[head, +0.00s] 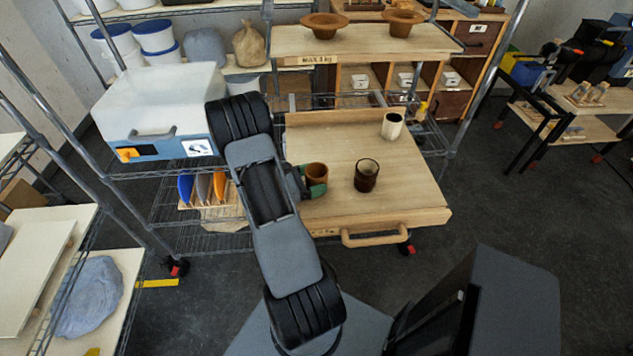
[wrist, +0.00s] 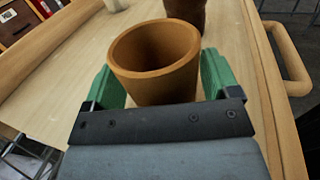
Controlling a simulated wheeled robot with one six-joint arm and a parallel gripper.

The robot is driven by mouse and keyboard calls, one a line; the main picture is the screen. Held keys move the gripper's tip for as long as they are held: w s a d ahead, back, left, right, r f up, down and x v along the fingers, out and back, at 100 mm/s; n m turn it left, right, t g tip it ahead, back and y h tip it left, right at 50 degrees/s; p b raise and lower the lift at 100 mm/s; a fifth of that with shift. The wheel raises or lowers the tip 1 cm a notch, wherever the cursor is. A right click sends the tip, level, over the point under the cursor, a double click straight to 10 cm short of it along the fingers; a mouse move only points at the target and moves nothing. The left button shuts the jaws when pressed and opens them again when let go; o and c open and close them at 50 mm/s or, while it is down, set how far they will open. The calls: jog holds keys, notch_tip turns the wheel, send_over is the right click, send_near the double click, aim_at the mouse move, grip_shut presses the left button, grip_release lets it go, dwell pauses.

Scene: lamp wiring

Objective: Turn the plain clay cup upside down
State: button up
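The plain clay cup (head: 317,173) is orange-brown and upright, mouth up, at the left part of the wooden board. In the wrist view the cup (wrist: 155,65) fills the space between the two green fingers of my gripper (wrist: 163,85), one on each side. In the head view my gripper (head: 306,184) reaches it from the left, low at its side. The fingers are very near the cup's wall; whether they press on it is not clear. The cup's base is hidden.
A dark brown cup (head: 366,176) stands right of the clay cup, and a cream cup (head: 392,126) farther back. The wooden board (head: 345,215) has a handle (head: 388,236) at its front and bare room at its front and right. A white box (head: 160,95) stands left.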

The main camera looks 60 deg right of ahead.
jog(key=c, duration=0.7)
jog(key=shift+c, duration=0.2)
